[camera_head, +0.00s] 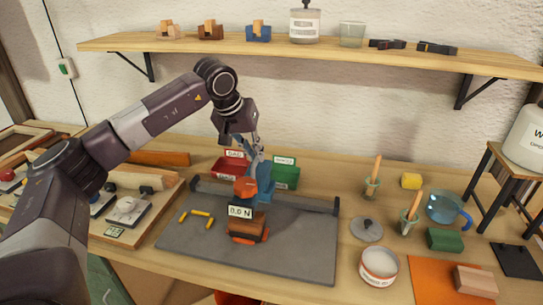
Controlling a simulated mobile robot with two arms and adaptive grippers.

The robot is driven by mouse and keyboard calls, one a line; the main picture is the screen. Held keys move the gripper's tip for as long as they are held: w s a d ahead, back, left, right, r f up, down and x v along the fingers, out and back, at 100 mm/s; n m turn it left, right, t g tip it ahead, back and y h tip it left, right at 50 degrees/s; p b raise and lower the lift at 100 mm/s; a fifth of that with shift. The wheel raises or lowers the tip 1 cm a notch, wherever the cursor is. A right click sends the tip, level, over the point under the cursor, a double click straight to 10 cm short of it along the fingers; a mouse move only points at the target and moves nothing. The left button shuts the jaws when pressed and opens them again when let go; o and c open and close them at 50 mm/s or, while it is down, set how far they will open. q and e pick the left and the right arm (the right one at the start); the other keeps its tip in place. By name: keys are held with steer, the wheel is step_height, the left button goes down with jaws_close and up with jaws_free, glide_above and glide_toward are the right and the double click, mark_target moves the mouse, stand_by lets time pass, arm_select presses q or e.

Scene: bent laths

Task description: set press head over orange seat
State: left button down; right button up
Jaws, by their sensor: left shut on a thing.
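The press (264,188) is a blue upright piece on the grey work mat. Its head (246,187) is an orange-red knob above a white "0.0 N" readout (240,212). The orange seat (247,238) shows as orange edges below and beside a brown block (243,225), directly under the readout. The block covers most of the seat. My left gripper (257,158) comes down from above and is shut on the top of the blue press piece. The exact contact is small and partly hidden. My right gripper is not in view.
The grey mat (300,245) has free room at right, with several small yellow pieces (200,213) at left. Red (230,168) and green (286,174) bins stand behind. Pots, a jug (445,208) and a white tub (379,267) stand at right. A shelf (320,49) hangs above.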

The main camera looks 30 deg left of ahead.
arm_select(q)
steer(key=shift+a, duration=0.25)
steer(key=shift+r, duration=0.1)
steer(key=c, duration=2)
jaws_free()
steer(key=v, duration=1.2)
